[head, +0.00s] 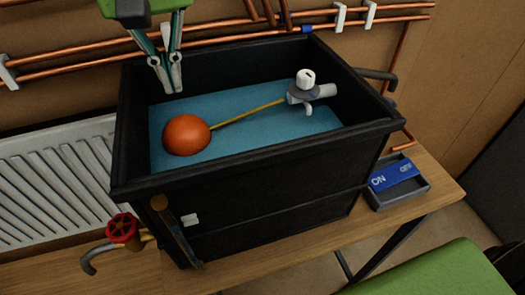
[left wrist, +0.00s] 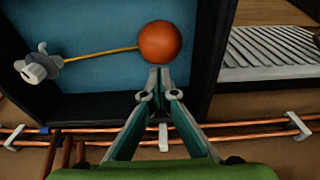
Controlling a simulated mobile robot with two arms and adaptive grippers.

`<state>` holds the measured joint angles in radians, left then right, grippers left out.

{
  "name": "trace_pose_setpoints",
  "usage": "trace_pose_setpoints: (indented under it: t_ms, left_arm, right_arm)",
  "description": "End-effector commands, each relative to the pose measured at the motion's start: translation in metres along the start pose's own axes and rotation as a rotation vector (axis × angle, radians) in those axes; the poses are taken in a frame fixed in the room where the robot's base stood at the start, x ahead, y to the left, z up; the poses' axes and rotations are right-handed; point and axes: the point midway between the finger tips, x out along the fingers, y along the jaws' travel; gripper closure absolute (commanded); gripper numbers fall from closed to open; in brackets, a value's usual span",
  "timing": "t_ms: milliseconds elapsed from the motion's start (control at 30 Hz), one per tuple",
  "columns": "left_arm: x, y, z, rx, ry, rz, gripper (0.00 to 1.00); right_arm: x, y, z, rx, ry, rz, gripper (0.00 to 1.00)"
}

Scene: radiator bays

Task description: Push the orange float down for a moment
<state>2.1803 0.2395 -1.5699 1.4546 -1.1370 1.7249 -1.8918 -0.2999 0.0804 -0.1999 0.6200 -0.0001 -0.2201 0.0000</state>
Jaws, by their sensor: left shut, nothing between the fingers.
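The orange float (head: 187,135) is a ball at the left end of the water in the black tank (head: 250,165). A thin yellow rod (head: 247,114) joins it to the white and grey valve (head: 311,88) at the tank's right end. My left gripper (head: 172,88) is shut and empty, pointing down over the tank's back left part, behind and above the float. In the left wrist view the float (left wrist: 159,42) lies just beyond the shut fingertips (left wrist: 159,70); whether they touch it cannot be told there, but the head view shows a gap. My right gripper is not in view.
The tank's dark walls stand close around the float. Copper pipes (head: 220,32) run along the wall behind. A white radiator (head: 55,170) is at the left, with a red valve wheel (head: 123,229) near the tank.

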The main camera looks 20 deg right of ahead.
Motion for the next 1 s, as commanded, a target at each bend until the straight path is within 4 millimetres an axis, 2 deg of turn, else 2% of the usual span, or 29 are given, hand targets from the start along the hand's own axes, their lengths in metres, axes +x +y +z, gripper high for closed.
trace_pose_setpoints:
  t_ms: [333,633,1000]
  left_arm:
    - [-0.002,0.000,0.000,0.000,0.000,-0.001,1.00]
    - [-0.025,0.000,-0.004,0.000,-0.001,-0.001,1.00]
    - [-0.044,0.000,-0.007,-0.001,0.000,-0.001,1.00]
  right_arm:
    - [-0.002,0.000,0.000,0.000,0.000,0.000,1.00]
    - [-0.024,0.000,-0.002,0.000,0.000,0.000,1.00]
    - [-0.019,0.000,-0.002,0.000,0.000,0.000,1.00]
